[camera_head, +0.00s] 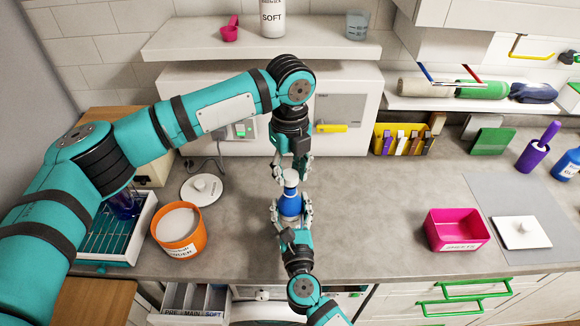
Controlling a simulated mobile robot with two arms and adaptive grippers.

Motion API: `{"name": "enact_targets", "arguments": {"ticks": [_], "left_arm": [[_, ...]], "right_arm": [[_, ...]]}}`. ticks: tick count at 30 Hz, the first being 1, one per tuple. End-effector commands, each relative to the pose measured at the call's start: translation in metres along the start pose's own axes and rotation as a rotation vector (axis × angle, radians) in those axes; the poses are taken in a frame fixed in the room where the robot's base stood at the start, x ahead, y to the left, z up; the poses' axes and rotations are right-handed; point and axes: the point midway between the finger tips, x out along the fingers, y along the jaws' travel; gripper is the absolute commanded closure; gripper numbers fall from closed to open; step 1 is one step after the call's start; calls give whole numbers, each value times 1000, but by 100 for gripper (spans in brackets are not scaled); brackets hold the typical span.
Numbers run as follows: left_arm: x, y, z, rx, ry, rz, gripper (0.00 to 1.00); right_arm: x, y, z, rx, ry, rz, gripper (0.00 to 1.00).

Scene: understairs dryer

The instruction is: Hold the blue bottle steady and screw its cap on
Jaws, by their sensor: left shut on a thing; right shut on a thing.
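The blue bottle (289,205) stands upright on the grey counter, near its middle. My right gripper (291,212) reaches in from the front and is shut on the bottle's body, one finger on each side. A pale cap (291,177) is at the bottle's top. My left gripper (291,170) comes down from above and is shut on the cap, directly over the bottle. Whether the cap is seated on the neck, and how its thread sits, is too small to tell.
An orange tub (179,230) and a white lid (201,189) lie to the left. A pink bin (457,230) and a white square lid (522,232) are at the right. A shelf (260,42) hangs behind. The counter between bottle and pink bin is clear.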

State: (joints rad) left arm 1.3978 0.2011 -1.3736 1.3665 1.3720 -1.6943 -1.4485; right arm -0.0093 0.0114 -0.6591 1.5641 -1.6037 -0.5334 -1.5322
Motion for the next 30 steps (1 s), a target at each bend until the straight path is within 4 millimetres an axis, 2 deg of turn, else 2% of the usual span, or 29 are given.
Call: {"name": "enact_targets", "arguments": {"ticks": [11, 21, 30], "left_arm": [[0, 0, 0, -1, 0, 0, 76], [17, 0, 0, -1, 1, 0, 76], [18, 0, 0, 0, 0, -1, 76]], "right_arm": [[0, 0, -1, 0, 1, 0, 100], [0, 0, 0, 0, 1, 0, 100], [0, 0, -1, 0, 1, 0, 100]]}}
